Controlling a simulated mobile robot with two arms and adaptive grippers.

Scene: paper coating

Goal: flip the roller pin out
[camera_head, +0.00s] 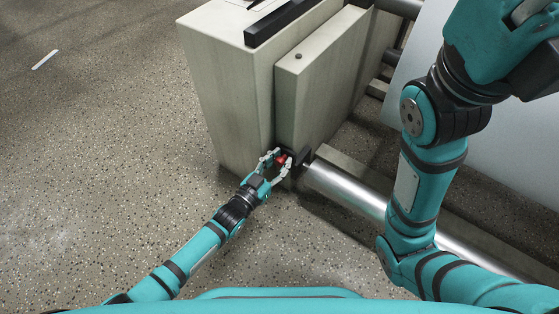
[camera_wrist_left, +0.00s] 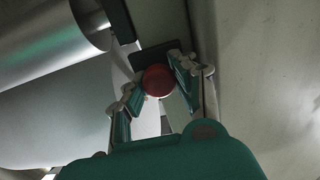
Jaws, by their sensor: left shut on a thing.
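The red roller pin (camera_head: 282,159) sits low at the front corner of the pale machine housing, beside the black bracket at the roller's end. My left gripper (camera_head: 277,161) reaches it from the front and is shut on it, one finger on each side. In the left wrist view, the pin's round red end (camera_wrist_left: 157,80) shows between the two fingers (camera_wrist_left: 153,88), with a dark plate behind it. The pin's shaft is hidden. My right arm fills the right side of the head view, and its fingers are not seen.
The pale machine housing (camera_head: 222,85) stands just behind the pin. A shiny metal roller (camera_head: 345,186) runs from the bracket to the lower right; its end shows in the left wrist view (camera_wrist_left: 60,30). A white sheet (camera_head: 505,140) lies beyond it. The speckled floor (camera_head: 100,130) at left is open.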

